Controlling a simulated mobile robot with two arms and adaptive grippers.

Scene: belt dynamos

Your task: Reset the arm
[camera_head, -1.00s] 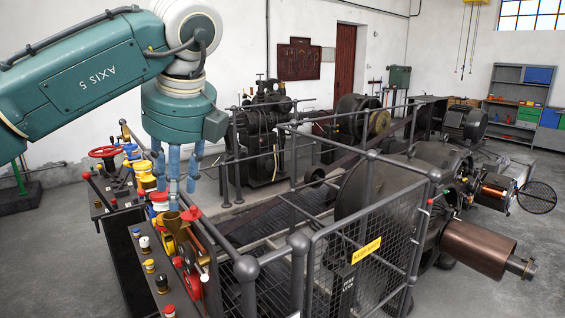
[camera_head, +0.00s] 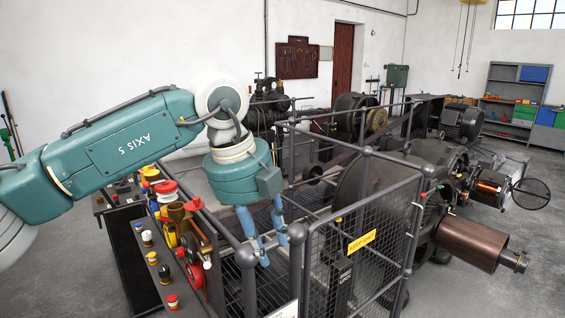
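My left arm comes in from the left, with its teal links and white joints bent over the control console (camera_head: 140,262). My arm hides part of the console's far end. My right gripper does not show.
A mesh gate (camera_head: 362,255) with a yellow sign (camera_head: 362,241) and dark railings stand close to the gripper. Beyond are belt-driven machines and a copper-coloured cylinder (camera_head: 468,242). A shelf (camera_head: 512,100) stands at the back right. Grey floor is free at the lower right.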

